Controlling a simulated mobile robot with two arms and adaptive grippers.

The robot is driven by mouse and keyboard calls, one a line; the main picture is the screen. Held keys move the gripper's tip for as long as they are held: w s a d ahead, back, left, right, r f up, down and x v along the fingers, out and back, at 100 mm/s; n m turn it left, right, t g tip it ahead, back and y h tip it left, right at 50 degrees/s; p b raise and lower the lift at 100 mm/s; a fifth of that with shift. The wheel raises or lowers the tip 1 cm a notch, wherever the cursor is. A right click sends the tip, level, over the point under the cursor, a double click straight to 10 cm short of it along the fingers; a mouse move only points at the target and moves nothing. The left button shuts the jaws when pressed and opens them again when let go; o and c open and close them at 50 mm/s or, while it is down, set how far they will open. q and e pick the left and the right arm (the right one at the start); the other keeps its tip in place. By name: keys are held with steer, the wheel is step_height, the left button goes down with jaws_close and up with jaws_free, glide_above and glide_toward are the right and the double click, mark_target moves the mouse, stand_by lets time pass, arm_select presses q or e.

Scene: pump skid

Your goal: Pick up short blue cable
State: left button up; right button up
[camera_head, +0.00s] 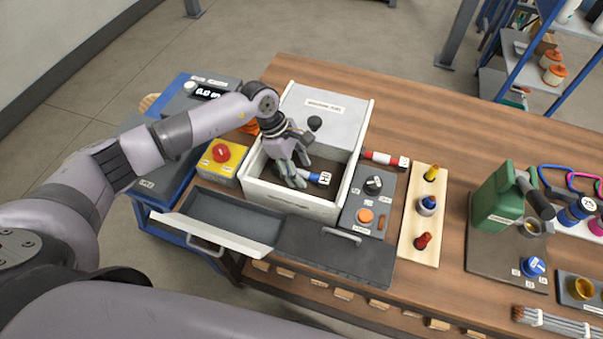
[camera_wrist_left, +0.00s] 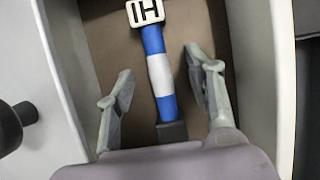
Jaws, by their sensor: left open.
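The short blue cable (camera_wrist_left: 154,40) lies on the brown floor of a white box, with a white band in its middle, a white tag at one end and a dark block at the other. In the head view the cable (camera_head: 314,177) shows only in part beside my fingers. My left gripper (camera_head: 291,175) reaches down into the box (camera_head: 290,201). In the left wrist view the open left gripper (camera_wrist_left: 160,90) has one finger on each side of the cable, with gaps between. I cannot tell how far above the cable the fingertips are. My right gripper is not in view.
The box walls stand close around my left gripper. A grey lid with a black knob (camera_head: 315,123) is at the box's back. A yellow box with a red button (camera_head: 221,153) stands left, a grey switch panel (camera_head: 367,205) right. An open drawer (camera_head: 235,218) is in front.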

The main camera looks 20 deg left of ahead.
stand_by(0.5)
arm_select(q)
jaws_close()
stand_by(0.4)
